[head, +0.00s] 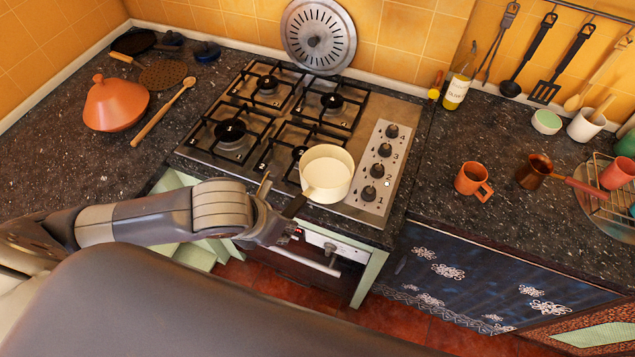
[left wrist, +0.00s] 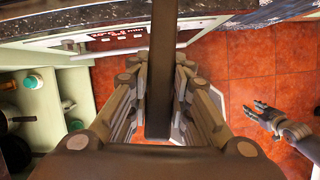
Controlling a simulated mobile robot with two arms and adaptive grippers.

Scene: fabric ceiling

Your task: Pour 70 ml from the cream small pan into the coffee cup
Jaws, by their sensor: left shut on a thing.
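The cream small pan (head: 326,176) is upright over the front right part of the hob; I cannot tell whether it rests there or is slightly lifted. Its inside looks pale, and I cannot make out a liquid level. My left gripper (head: 284,212) is shut on its dark handle (head: 295,205); the handle also runs between the fingers in the left wrist view (left wrist: 158,75). An orange cup (head: 469,180), probably the coffee cup, stands upright on the right counter, apart from the pan. My right gripper (left wrist: 263,117) shows only in the left wrist view, open and empty above the floor.
The hob's knob panel (head: 379,170) lies between pan and cup. A copper pot (head: 533,173) and a wire rack (head: 597,205) with cups stand right of the cup. An oil bottle (head: 457,90) is behind. Counter left of the cup is clear.

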